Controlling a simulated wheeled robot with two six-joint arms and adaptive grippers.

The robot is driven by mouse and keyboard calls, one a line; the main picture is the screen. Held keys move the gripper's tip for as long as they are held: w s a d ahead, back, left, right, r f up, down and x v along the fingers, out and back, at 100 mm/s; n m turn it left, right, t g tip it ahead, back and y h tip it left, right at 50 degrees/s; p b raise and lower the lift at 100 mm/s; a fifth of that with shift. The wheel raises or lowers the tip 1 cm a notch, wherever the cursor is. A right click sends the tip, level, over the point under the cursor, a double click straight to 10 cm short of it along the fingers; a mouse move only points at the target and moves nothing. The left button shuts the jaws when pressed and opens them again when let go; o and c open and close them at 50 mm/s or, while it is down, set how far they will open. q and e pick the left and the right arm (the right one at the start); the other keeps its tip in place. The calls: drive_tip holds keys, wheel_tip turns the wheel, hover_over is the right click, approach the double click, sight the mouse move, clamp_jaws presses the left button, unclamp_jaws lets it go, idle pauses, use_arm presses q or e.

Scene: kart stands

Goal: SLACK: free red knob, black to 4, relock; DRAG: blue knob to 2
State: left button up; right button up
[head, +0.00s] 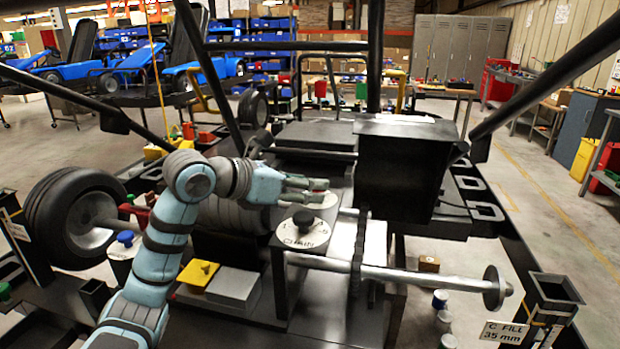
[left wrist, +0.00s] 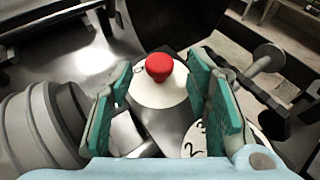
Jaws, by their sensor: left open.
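The red knob (left wrist: 158,67) stands on a white round plate (left wrist: 160,92) in the left wrist view. My left gripper (left wrist: 160,80) is open, its teal fingers on either side of the knob in the picture; contact cannot be told. The black knob (head: 303,219) sits on a white numbered dial (head: 304,237) just in front of the gripper. Part of a numbered dial (left wrist: 192,150) shows below in the left wrist view. The blue knob (head: 125,238) sits on another white dial (head: 120,250) at the left.
A black box (head: 400,175) stands right of the gripper. A steel axle (head: 430,279) with a round hub (head: 494,287) crosses in front. Dark frame tubes (head: 375,60) rise around the work area. A big tyre (head: 62,215) is at the left. A yellow block (head: 200,272) lies at front.

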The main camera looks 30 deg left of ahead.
use_arm(q)
drive_tip(key=shift+x, duration=0.95)
clamp_jaws()
drive_tip(key=n+y+p, duration=0.2)
drive_tip(key=shift+s+d+r+t+p, duration=0.1)
drive_tip(key=shift+d+r+t+p, duration=0.05)
drive_tip(key=shift+d+t+p, duration=0.15)
drive_tip(key=shift+n+y+p, duration=0.3)
drive_tip(key=shift+n+y, duration=0.2)
drive_tip(key=shift+y, duration=0.2)
unclamp_jaws()
